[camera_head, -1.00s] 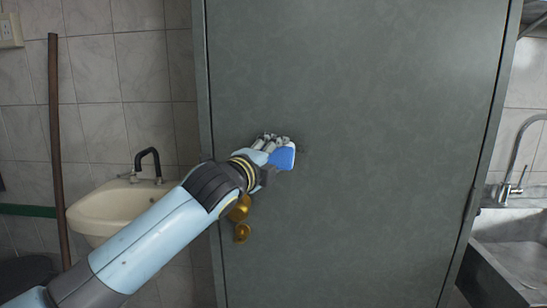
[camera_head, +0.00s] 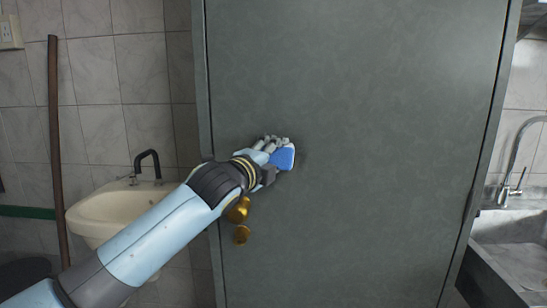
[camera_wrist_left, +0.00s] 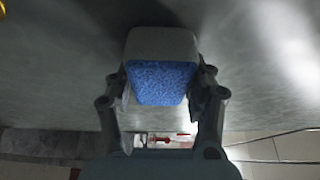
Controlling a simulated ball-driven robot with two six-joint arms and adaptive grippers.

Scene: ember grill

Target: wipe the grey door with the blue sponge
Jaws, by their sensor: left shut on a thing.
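My left gripper (camera_head: 273,152) is in front of the door's left part, above the brass knob. It is shut on the blue sponge (camera_head: 284,158). In the left wrist view the sponge (camera_wrist_left: 160,82) sits between the two fingers (camera_wrist_left: 163,90), with a pale layer on its far side against or very near the grey door surface (camera_wrist_left: 260,60). Whether it touches cannot be told for certain. My right gripper is not in view.
Brass door hardware (camera_head: 241,234) is just below my left wrist. A cream washbasin (camera_head: 112,208) with a black tap and a brown pole (camera_head: 55,150) stand at left. A steel sink (camera_head: 515,245) is at right. The door surface right of the sponge is clear.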

